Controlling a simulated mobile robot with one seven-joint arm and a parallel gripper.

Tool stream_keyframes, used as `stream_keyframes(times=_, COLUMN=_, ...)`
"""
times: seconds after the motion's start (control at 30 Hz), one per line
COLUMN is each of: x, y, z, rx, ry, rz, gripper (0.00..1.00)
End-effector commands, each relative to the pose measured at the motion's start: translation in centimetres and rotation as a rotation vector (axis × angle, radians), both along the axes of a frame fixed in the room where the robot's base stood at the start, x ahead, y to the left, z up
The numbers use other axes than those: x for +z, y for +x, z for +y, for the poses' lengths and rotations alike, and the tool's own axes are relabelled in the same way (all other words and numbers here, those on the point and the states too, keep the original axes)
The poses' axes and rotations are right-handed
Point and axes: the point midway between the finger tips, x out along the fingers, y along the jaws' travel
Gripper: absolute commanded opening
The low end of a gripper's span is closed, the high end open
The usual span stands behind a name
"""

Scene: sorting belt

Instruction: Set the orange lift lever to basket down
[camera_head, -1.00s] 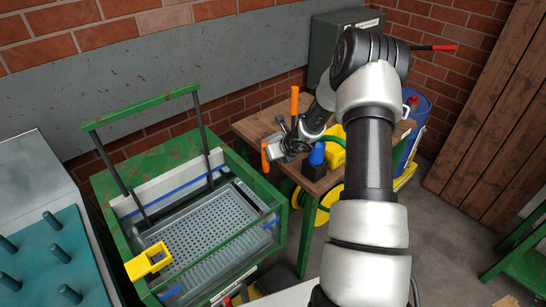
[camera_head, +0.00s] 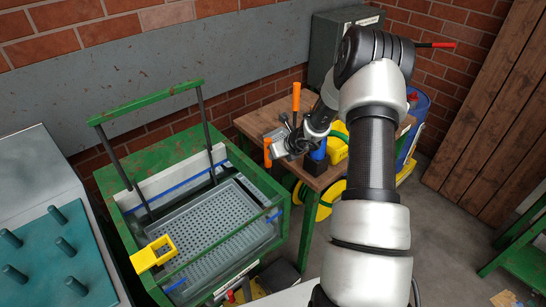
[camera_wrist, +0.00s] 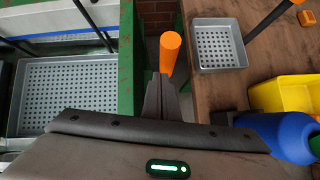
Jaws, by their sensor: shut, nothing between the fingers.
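An orange upright handle (camera_head: 267,152), apparently the lift lever, stands at the right edge of the green frame (camera_head: 166,160). In the wrist view this orange handle (camera_wrist: 170,53) rises just beyond my fingertips, between the frame and the wooden table. Its lower part is hidden behind my fingers. My gripper (camera_head: 276,148) is shut and empty beside the handle; its fingers (camera_wrist: 160,85) point at it. I cannot tell whether they touch. The grey perforated basket (camera_head: 210,225) sits inside the frame and also shows in the wrist view (camera_wrist: 70,90).
The wooden table (camera_head: 258,121) right of the frame carries a second orange handle (camera_head: 296,97) on a black rod, a small grey perforated tray (camera_wrist: 218,45), a yellow bin (camera_wrist: 285,97) and a blue object (camera_wrist: 270,130). A teal pegged board (camera_head: 50,262) lies at left.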

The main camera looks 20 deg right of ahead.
Motion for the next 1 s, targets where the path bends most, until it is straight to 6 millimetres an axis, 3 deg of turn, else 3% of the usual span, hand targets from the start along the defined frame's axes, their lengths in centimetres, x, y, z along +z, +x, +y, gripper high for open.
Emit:
stream_keyframes(times=0.07, x=-0.1, y=-0.8, z=-1.0, rx=-0.007, ry=-0.003, rz=0.008, gripper=0.00)
stream_keyframes(times=0.1, x=1.7, y=-0.9, z=-1.0, rx=-0.004, ry=-0.006, rz=0.004, gripper=0.00)
stream_keyframes(times=0.2, x=4.1, y=-1.6, z=-1.2, rx=-0.006, ry=-0.008, rz=0.006, gripper=0.00)
stream_keyframes(times=0.5, x=8.6, y=-3.0, z=-1.5, rx=-0.008, ry=-0.006, rz=0.013, gripper=0.00)
stream_keyframes(times=1.0, x=9.3, y=-3.3, z=-1.5, rx=-0.010, ry=-0.005, rz=0.015, gripper=0.00)
